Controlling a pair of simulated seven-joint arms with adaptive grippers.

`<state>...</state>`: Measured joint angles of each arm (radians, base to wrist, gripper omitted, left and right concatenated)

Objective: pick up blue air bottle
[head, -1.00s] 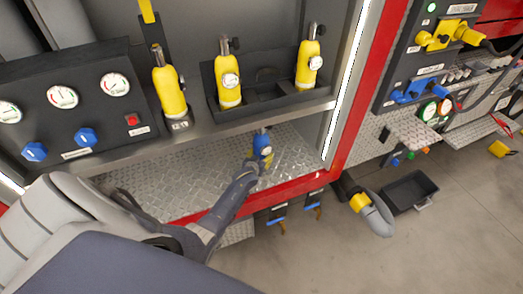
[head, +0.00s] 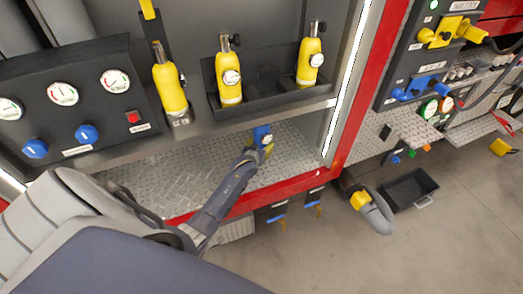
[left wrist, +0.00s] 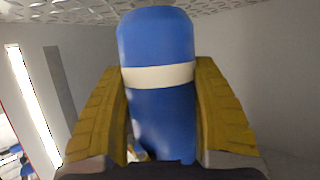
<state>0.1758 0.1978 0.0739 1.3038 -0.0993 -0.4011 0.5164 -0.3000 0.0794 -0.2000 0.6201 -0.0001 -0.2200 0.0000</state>
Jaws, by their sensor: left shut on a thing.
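The blue air bottle (head: 262,135) is blue with a white band in the left wrist view (left wrist: 158,100). It is in the lower compartment, above the metal tread-plate floor. My left gripper (head: 258,153) is shut on it, with the yellow finger pads (left wrist: 160,110) pressed to both sides of the bottle. My own gripper hides part of the bottle in the head view. I cannot tell whether its base touches the floor. My right gripper is not in view.
Yellow bottles (head: 228,78) stand on the shelf above, some in a black tray (head: 262,114). A gauge panel (head: 70,95) is at the left. A red-edged post (head: 352,120) bounds the compartment at the right. The tread-plate floor (head: 170,178) has free room at left.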

